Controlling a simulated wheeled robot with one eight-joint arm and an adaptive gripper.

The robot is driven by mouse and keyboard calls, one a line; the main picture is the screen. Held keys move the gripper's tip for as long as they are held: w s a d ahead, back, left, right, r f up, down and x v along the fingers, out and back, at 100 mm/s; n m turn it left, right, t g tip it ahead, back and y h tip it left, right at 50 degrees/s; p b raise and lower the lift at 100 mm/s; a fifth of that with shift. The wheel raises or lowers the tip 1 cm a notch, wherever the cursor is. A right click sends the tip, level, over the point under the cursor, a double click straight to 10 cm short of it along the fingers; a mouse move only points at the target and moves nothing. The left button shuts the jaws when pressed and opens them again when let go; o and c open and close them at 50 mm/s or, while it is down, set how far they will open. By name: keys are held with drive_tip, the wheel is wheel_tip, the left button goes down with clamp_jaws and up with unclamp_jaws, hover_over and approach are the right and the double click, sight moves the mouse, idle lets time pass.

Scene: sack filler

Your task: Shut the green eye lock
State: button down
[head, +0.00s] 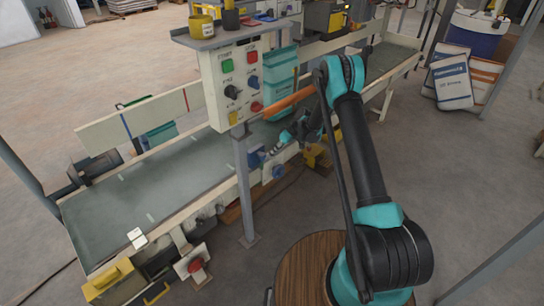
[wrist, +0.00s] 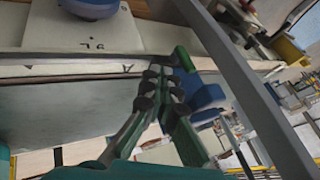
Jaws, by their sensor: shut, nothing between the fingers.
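In the wrist view a small dark green piece (wrist: 184,58) stands just beyond and to the right of my fingertips, at the rail edge. It looks like part of the green eye lock, but its shape and whether it is open or closed are unclear. A blue rounded body (wrist: 206,92) is beside and below it. My gripper (wrist: 163,74) has its fingers together and empty, close to the green piece; contact cannot be told. In the head view my gripper (head: 273,151) is small, at the conveyor's near side rail. I cannot pick out the green lock there.
A control panel (head: 237,80) on a grey post (head: 245,190) stands left of my arm. The conveyor belt (head: 150,190) runs behind it. In the wrist view a grey post (wrist: 250,90) crosses close on the right. Open floor (head: 450,160) lies at the right.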

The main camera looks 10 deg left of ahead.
sight(261, 165)
drive_tip(key=v, duration=1)
drive_tip(key=shift+w+d, duration=0.15)
drive_tip(key=shift+w, duration=0.05)
drive_tip(key=shift+w+d+f, duration=0.15)
drive_tip(key=shift+w+f, duration=0.05)
drive_tip(key=shift+f, duration=0.75)
drive_tip(key=s+a+f, duration=0.4)
drive_tip(key=a+f, duration=0.4)
drive_tip(key=shift+s, duration=0.3)
